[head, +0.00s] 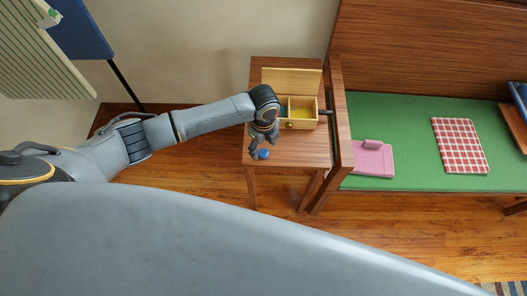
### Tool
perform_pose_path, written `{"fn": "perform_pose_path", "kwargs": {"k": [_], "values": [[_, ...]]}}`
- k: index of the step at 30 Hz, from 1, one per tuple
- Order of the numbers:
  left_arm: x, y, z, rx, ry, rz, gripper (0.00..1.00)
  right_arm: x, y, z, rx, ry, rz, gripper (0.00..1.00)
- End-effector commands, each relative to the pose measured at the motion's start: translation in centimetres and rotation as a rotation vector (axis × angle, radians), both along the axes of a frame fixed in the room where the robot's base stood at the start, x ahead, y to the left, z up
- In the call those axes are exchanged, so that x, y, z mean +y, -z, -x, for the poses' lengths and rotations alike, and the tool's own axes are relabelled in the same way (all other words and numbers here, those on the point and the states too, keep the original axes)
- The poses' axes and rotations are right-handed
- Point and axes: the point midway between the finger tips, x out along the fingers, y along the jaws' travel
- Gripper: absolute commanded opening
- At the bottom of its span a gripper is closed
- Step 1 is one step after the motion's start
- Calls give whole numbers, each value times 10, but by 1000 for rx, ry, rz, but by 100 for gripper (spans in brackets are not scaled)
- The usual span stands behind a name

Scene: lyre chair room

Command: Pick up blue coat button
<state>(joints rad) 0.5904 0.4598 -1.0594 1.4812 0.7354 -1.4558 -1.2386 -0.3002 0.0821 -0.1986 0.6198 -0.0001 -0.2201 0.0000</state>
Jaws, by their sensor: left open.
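The blue coat button (263,154) lies on the small wooden side table (310,150), near its front left edge. My left gripper (256,151) points down right at the button, at its left side. The gripper is open, and I cannot tell whether a finger touches the button. Part of the fingers is hidden under the wrist. My right gripper is not in view.
An open wooden box (303,124) with compartments and a raised lid stands on the table behind the gripper. A bench with a green cushion (405,118) adjoins on the right, holding a pink item (373,160) and a checked cloth (460,145). The table's front right is clear.

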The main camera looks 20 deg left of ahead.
Motion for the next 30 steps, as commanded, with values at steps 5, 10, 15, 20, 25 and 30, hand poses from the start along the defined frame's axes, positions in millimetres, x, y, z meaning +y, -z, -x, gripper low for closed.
{"fn": "perform_pose_path", "kwargs": {"k": [5,10,15,20,25,30], "values": [[0,23,0,0,0,0,60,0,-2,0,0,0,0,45],[0,28,0,-1,0,0,60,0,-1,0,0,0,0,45],[0,28,0,-1,0,0,50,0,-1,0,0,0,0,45],[0,28,0,-1,0,0,20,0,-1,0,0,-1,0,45],[0,28,0,-1,0,0,20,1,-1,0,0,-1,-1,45],[0,27,0,-1,0,0,20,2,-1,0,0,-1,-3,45]]}}
